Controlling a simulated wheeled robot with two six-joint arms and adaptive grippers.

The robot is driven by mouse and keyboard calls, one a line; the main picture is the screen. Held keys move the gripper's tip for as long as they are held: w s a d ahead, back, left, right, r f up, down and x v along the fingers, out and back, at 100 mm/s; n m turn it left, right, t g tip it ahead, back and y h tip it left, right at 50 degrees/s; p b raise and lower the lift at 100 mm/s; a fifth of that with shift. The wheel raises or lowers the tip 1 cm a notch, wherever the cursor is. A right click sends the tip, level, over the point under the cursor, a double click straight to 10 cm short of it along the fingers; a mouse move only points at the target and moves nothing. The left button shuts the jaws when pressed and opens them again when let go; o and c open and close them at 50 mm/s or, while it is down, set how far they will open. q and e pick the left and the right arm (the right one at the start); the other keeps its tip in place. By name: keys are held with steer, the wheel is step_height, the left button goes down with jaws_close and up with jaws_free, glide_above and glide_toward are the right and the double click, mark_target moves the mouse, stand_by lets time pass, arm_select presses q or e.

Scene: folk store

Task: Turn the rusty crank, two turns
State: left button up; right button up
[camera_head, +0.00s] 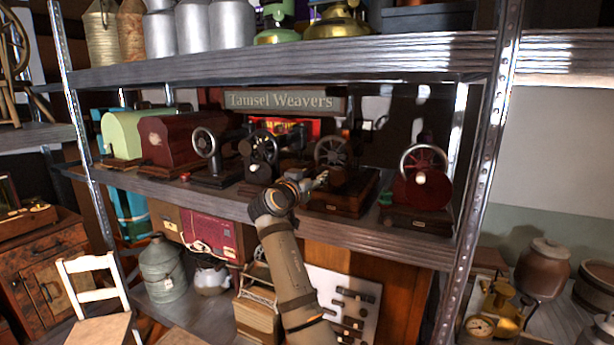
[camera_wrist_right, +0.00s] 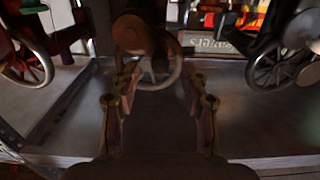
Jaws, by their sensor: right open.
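Several hand-cranked machines stand in a row on the middle shelf. The one in front of my right gripper (camera_head: 316,182) has a dull brown spoked wheel (camera_head: 331,151), which looks like the rusty crank. In the right wrist view its wheel (camera_wrist_right: 158,80) shows partly behind a brown round part (camera_wrist_right: 138,34). My right gripper (camera_wrist_right: 160,100) is open, its fingers apart on either side of the wheel's lower rim in that picture. I cannot tell whether they touch it. My left gripper is not in view.
A red machine (camera_head: 424,188) stands to the right and a black machine (camera_head: 262,150) to the left, both close by. A "Tamsel Weavers" sign (camera_head: 285,101) hangs above. A metal post (camera_head: 486,150) rises at the right. The upper shelf edge (camera_head: 290,62) overhangs the row.

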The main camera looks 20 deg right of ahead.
mark_target(317, 173)
steer(key=p+x, duration=0.1)
steer(key=x, duration=0.3)
steer(key=shift+f, duration=0.1)
steer(key=shift+c, duration=0.2)
steer(key=c, duration=0.8)
steer(key=shift+c, duration=0.2)
